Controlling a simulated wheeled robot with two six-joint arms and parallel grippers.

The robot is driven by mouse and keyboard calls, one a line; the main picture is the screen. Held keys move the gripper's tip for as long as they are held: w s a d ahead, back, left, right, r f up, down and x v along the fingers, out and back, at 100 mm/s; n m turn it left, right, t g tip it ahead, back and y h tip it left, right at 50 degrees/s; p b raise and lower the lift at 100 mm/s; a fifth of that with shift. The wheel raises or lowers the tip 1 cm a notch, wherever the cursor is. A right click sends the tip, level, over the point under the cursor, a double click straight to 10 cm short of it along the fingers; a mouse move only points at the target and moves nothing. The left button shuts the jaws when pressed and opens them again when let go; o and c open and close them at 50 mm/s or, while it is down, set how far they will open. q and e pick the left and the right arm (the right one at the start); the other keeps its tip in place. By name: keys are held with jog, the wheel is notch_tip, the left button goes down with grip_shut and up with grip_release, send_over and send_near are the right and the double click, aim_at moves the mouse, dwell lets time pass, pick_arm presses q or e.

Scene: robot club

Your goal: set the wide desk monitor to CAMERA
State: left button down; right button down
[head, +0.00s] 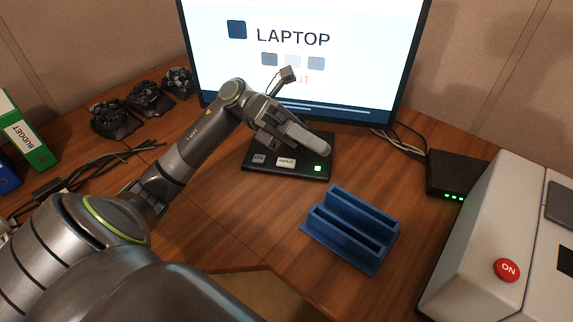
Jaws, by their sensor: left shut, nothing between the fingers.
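The wide desk monitor (350,60) stands at the back and reads LAPTOP, with a dark blue square, several small grey-blue squares and partly hidden red lettering ending in UT. On its dark base (300,176) are an ON button (259,158), a pale INPUT button (286,162) and a lit green light (317,168). My left gripper (319,152) is shut and empty, over the back right of the base. It hides part of the base and the lower screen; I cannot tell whether it touches anything. My right gripper is not in view.
A blue slotted holder (352,232) stands in front of the base. A grey machine with a red ON button (507,270) is at right, near a black box (455,175) with green lights. Dark parts (148,98), cables and a green binder (27,130) are at left.

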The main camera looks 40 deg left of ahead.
pick_arm(q)
jog(key=w+a+f+m+t+y+b, duration=0.3)
jog(key=w+a+f+m+t+y, duration=0.2)
jog(key=w+a+f+t+y, duration=0.6)
jog(key=w+a+y, duration=0.1)
jog(key=a+y, duration=0.1)
jog(key=a, duration=0.2)
jog(key=shift+w+f+t+y, duration=0.3)
jog(key=shift+y, duration=0.1)
